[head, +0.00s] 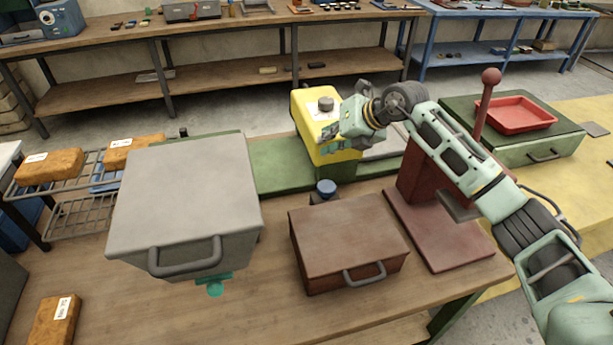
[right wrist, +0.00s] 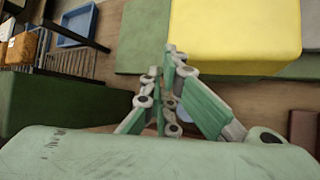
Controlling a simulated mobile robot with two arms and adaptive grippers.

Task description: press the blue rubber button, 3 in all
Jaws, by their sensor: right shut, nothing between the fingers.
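The blue rubber button (head: 326,187) is a small round blue cap on a dark base. It stands on the wooden table in front of the yellow machine (head: 303,108). My right gripper (head: 327,137) is shut and empty. In the head view it shows in front of the yellow machine's face, above and apart from the button in the picture. In the right wrist view the closed fingers (right wrist: 172,60) point toward the yellow body, and a small bluish patch behind them may be the button, mostly hidden.
A brown box (head: 345,246) with a handle stands just in front of the button. A grey box (head: 185,200) stands to the left. A dark red press (head: 433,225) with a lever stands to the right, under my right arm. Bare tabletop lies between the boxes.

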